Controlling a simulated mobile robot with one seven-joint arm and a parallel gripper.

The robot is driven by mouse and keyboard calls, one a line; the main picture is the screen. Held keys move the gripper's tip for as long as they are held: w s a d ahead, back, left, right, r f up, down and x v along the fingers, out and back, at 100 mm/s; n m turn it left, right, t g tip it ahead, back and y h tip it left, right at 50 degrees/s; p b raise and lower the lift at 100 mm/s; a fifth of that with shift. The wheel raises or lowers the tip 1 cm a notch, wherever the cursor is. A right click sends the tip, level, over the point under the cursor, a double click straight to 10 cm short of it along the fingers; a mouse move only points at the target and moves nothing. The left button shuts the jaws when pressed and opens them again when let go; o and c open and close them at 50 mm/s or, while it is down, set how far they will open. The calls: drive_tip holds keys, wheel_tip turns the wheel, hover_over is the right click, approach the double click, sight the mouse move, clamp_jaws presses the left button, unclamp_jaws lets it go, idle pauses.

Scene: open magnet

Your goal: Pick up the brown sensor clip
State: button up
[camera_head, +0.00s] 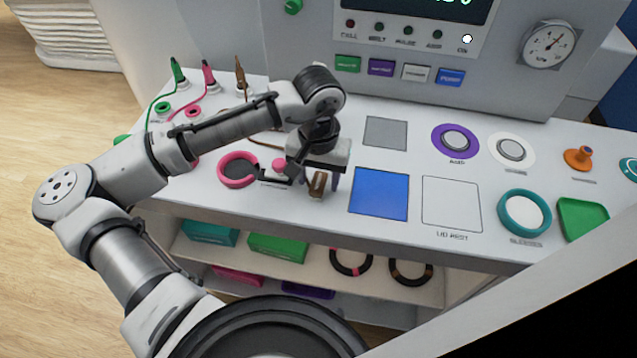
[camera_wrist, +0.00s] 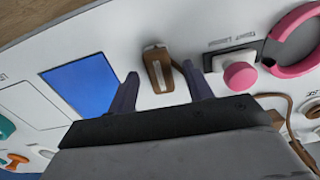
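The brown sensor clip (camera_head: 317,185) lies on the white counter at its front edge, left of the blue square. In the wrist view the clip (camera_wrist: 158,72) lies between my two dark fingers, with a gap on each side. My gripper (camera_wrist: 160,76) is open and empty, pointing down at the counter over the clip. In the head view my gripper (camera_head: 318,178) partly covers the clip's far end.
A pink knob (camera_head: 279,164) and a pink ring (camera_head: 238,170) stand close left of my gripper. The blue square (camera_head: 379,194) is flat and clear on the right. Upright green, pink and brown plugs (camera_head: 240,72) stand at the back left.

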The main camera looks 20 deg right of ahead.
drive_tip(key=c, duration=1)
drive_tip(key=shift+o, duration=0.2)
